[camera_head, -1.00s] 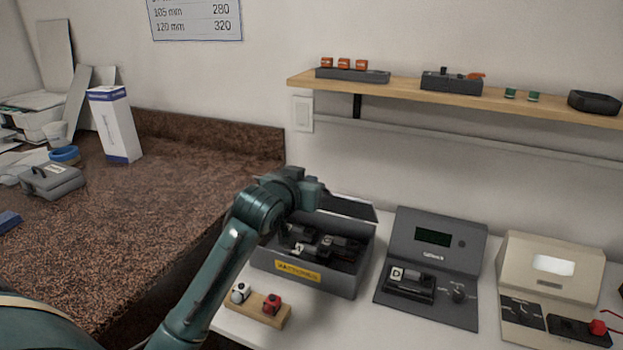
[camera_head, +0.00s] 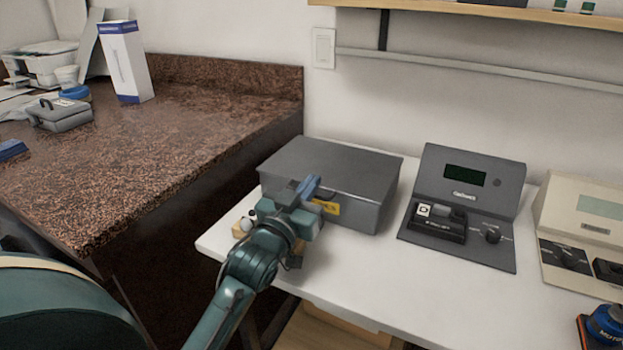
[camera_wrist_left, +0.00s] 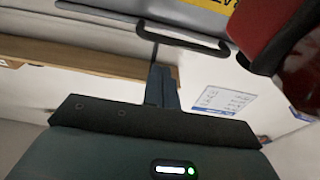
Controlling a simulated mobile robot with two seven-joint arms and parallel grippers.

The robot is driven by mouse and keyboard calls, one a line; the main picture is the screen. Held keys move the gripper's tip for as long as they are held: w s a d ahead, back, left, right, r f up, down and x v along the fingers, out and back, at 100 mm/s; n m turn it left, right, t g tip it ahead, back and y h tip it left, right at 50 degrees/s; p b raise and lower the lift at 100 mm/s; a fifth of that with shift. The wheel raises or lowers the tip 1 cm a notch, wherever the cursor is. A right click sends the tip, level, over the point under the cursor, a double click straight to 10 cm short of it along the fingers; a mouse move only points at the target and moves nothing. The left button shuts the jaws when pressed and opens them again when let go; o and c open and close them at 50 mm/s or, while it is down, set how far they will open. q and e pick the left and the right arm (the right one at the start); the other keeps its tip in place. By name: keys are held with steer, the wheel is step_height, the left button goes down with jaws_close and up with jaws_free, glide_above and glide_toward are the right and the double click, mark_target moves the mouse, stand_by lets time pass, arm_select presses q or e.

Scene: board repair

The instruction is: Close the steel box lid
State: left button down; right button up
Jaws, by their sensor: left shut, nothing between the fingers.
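The grey steel box (camera_head: 365,216) stands on the white table with its lid (camera_head: 330,165) down flat over the top. A yellow label (camera_head: 326,207) shows on its front. My left gripper (camera_head: 308,188) is in front of the box, near its front top edge, and hides part of the front. Its fingers are shut and empty; I cannot tell whether they touch the box. In the left wrist view the closed fingers (camera_wrist_left: 161,85) point up, and a dark handle-like bar (camera_wrist_left: 185,38) shows beyond them. My right gripper is not in view.
A wooden block with a white knob (camera_head: 248,222) is partly hidden behind my left arm. A grey tester (camera_head: 465,200) and a beige device (camera_head: 590,215) stand to the right. A blue-and-orange object (camera_head: 603,328) is at lower right. A granite counter (camera_head: 170,140) lies left.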

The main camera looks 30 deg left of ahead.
arm_select(q)
steer(key=shift+f, duration=0.25)
stand_by(0.3)
steer(key=s+f, duration=0.2)
steer(key=s, duration=1.1)
steer(key=shift+d, duration=0.35)
